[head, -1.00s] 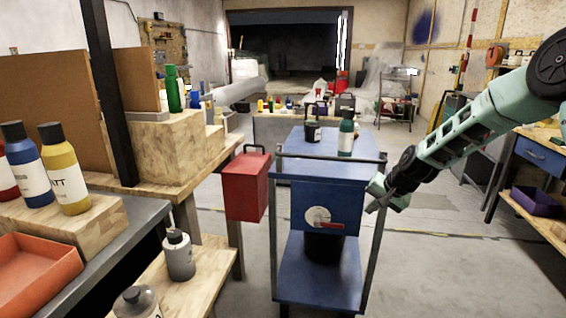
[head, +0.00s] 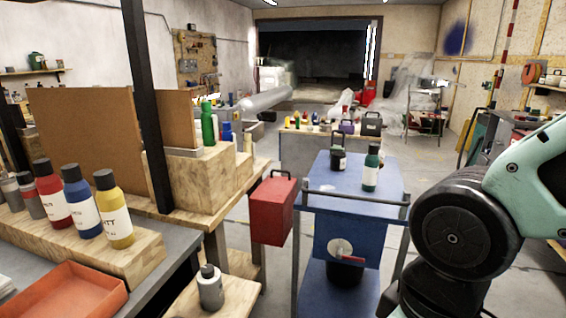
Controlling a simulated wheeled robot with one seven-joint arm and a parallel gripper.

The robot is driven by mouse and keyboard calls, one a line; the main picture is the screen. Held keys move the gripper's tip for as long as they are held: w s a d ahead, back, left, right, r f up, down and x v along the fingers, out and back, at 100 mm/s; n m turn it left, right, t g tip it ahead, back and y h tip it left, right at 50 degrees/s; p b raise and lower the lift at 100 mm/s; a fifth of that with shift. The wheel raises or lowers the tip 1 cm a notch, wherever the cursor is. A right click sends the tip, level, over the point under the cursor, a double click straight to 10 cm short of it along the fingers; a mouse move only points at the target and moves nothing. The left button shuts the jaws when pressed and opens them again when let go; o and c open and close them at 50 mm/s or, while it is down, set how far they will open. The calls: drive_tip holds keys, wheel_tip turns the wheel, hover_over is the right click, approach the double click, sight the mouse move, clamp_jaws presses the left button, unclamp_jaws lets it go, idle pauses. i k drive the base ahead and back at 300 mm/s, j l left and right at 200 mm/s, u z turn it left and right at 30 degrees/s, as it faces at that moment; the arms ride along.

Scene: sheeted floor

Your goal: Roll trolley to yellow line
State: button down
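The blue trolley (head: 339,172) stands right of centre in the head view, with a grey push handle (head: 352,197) across its near side. A green bottle (head: 371,170) and a dark container (head: 338,158) stand on its top, and a dark bucket sits partly hidden on its lower shelf (head: 355,292). My arm fills the lower right and overlaps the trolley's right side. My gripper is not visible.
A red box (head: 272,210) hangs at the bench end, close to the trolley's left side. Workbenches with bottles (head: 114,215) and an orange tray (head: 66,299) fill the left. A table with containers (head: 305,148) stands behind the trolley. Open floor (head: 415,165) lies at the back right.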

sight(353, 219)
drive_tip(key=i+u, duration=0.1)
drive_tip(key=u, duration=0.25)
drive_tip(key=i+l+u, duration=0.15)
drive_tip(key=u, duration=0.2)
drive_tip(key=i+l+u, duration=0.1)
drive_tip(key=u, duration=0.25)
